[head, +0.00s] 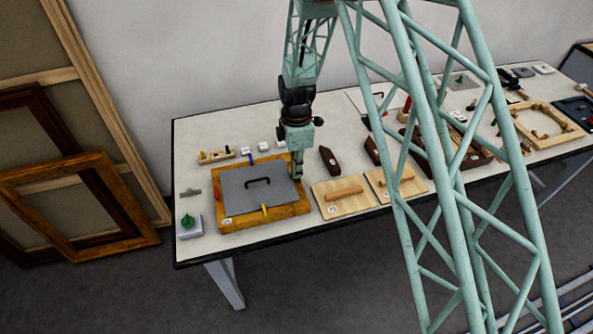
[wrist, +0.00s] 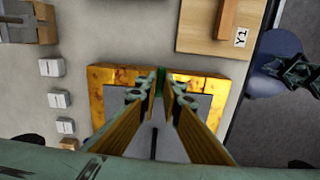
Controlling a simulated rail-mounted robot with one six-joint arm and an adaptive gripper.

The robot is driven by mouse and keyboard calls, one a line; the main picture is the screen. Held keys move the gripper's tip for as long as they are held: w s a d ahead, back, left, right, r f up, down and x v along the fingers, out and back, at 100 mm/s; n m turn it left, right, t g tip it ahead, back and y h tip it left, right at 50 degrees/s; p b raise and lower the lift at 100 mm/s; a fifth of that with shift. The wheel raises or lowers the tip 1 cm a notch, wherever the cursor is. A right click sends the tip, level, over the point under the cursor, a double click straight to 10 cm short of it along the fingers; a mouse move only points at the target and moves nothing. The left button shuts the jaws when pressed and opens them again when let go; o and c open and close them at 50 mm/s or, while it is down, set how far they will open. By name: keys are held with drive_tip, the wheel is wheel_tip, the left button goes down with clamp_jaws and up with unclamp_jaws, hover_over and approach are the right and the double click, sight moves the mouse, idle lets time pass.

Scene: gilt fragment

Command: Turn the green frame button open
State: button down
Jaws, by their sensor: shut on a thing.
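A gilt frame (head: 283,210) lies on the table with a grey panel (head: 240,200) in it, which has a black handle (head: 258,183). My gripper (head: 296,175) points down at the frame's right side. In the wrist view, its fingertips (wrist: 161,84) are shut on the green button (wrist: 160,73) at the frame's edge; only a small part of the button shows. A yellow button (head: 265,210), a red button (head: 218,194) and a blue button (head: 251,159) sit on the other sides of the frame.
Wooden boards with handles, one of them (head: 343,191) near the frame, lie to the right. Small white blocks (head: 263,146) stand behind it. A white block with a green knob (head: 188,224) stands at the left table corner.

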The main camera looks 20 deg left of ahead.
drive_tip(key=m+b, duration=0.3)
drive_tip(key=m, duration=0.1)
drive_tip(key=shift+f, duration=0.1)
drive_tip(key=m+b, duration=0.3)
drive_tip(key=m, duration=0.1)
drive_tip(key=shift+m, duration=0.3)
drive_tip(key=m+b, duration=0.2)
drive_tip(key=m, duration=0.2)
drive_tip(key=shift+m+b, duration=0.6)
drive_tip(key=shift+m, duration=1.8)
drive_tip(key=c, duration=2.8)
unclamp_jaws()
drive_tip(key=shift+r, duration=0.2)
